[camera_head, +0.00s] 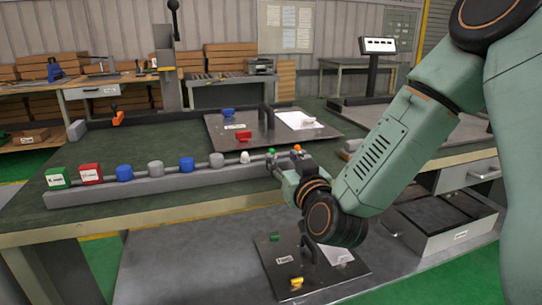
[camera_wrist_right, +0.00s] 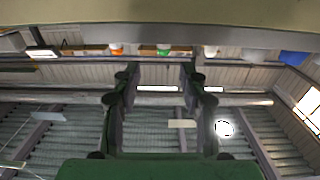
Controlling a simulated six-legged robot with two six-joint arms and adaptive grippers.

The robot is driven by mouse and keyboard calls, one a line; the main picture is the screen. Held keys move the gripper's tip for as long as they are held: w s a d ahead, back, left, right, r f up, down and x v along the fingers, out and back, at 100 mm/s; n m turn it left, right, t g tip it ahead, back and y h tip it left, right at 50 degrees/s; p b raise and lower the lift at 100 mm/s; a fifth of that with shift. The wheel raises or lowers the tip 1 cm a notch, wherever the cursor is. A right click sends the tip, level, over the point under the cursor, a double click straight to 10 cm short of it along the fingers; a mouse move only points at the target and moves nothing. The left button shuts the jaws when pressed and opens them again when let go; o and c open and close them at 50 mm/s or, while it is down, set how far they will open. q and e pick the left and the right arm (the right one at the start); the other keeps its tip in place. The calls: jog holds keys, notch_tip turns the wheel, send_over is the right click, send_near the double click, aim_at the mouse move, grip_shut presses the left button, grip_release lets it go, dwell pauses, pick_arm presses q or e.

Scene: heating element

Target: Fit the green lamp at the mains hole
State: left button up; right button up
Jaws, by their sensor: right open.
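The small green lamp (camera_head: 271,152) stands on the grey rail, between a white lamp (camera_head: 244,157) and an orange one (camera_head: 297,148). My right gripper (camera_head: 284,163) is open and empty, just in front of the rail by the green lamp; the head view does not show whether they touch. In the right wrist view the green lamp (camera_wrist_right: 163,49) lies beyond the open fingers (camera_wrist_right: 158,78), roughly in line with the gap between them. Dark panels stand on the bench (camera_head: 222,137) and below it (camera_head: 275,268). I cannot make out the mains hole. My left gripper is out of view.
The rail (camera_head: 150,186) also bears a green block (camera_head: 57,178), a red block (camera_head: 91,174) and several blue and grey caps to the left. The bench panel carries blue (camera_head: 228,112) and red (camera_head: 243,136) parts. The green bench top (camera_head: 140,143) is clear behind the rail's left half.

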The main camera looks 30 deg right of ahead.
aim_at(273, 152)
jog(key=x, duration=0.2)
jog(key=b+x, duration=0.1)
jog(key=x, duration=0.1)
jog(key=b+x, duration=0.1)
jog(key=x, duration=0.1)
jog(key=shift+w+a+f, duration=0.15)
jog(key=shift+a+f, duration=0.1)
jog(key=shift+f, duration=0.05)
jog(key=shift+w, duration=0.5)
jog(key=shift+s+d, duration=0.1)
jog(key=c, duration=0.8)
jog(key=shift+c, duration=0.5)
